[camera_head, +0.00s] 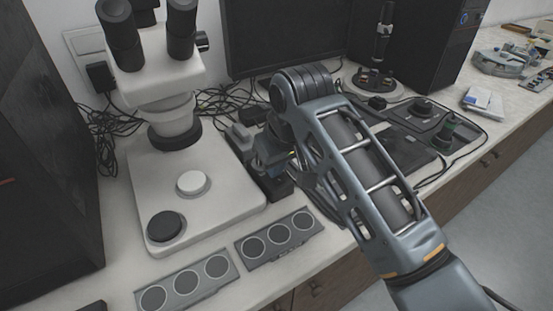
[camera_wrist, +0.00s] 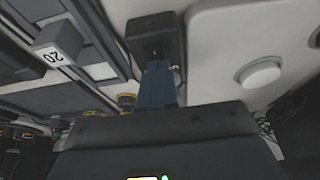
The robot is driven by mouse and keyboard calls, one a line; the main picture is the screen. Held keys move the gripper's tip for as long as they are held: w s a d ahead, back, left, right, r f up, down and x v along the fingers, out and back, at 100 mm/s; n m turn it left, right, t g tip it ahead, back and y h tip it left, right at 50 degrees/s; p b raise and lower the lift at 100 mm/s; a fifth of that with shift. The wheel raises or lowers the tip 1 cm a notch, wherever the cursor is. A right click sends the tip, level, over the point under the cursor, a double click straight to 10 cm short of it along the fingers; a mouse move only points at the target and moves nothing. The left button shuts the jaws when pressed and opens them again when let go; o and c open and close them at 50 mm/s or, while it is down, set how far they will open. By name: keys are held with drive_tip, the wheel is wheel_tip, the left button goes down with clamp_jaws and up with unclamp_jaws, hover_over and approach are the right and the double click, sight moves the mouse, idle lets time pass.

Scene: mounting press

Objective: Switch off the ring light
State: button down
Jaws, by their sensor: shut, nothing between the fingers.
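The microscope (camera_head: 165,70) stands at the left, with a dark ring (camera_head: 175,135) around its lower end that looks like the ring light. Its underside is hidden, so I cannot tell whether it is lit. A small black box (camera_head: 278,186) lies beside the microscope's white base; it seems to be the dark box in the wrist view (camera_wrist: 156,32). I cannot make out a switch on it. My gripper (camera_wrist: 158,64) is shut and empty, its bluish fingertips at the near end of this box. Whether they touch it is unclear. In the head view my arm partly hides the gripper.
The microscope base (camera_head: 225,205) has a white disc (camera_head: 193,183) and a black knob (camera_head: 165,226). Two grey plates with round dark discs (camera_head: 279,238) lie in front. Loose cables (camera_head: 215,100) and a monitor (camera_head: 285,35) are behind. A grey block marked 20 (camera_wrist: 62,38) is nearby.

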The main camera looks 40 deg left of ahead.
drive_tip(key=shift+s+d+f, duration=0.1)
drive_tip(key=shift+s+f, duration=0.1)
drive_tip(key=shift+f, duration=0.45)
drive_tip(key=shift+d, duration=0.1)
drive_tip(key=shift+s+d+f+p, duration=0.15)
drive_tip(key=shift+s+d+p, duration=0.2)
drive_tip(key=shift+d+p, duration=0.3)
drive_tip(key=shift+r+p, duration=0.55)
drive_tip(key=shift+p, duration=0.05)
wheel_tip(320, 180, up, 4)
drive_tip(key=p, duration=0.3)
drive_tip(key=v, duration=1)
drive_tip(key=shift+b, duration=0.45)
drive_tip(key=shift+w, duration=0.15)
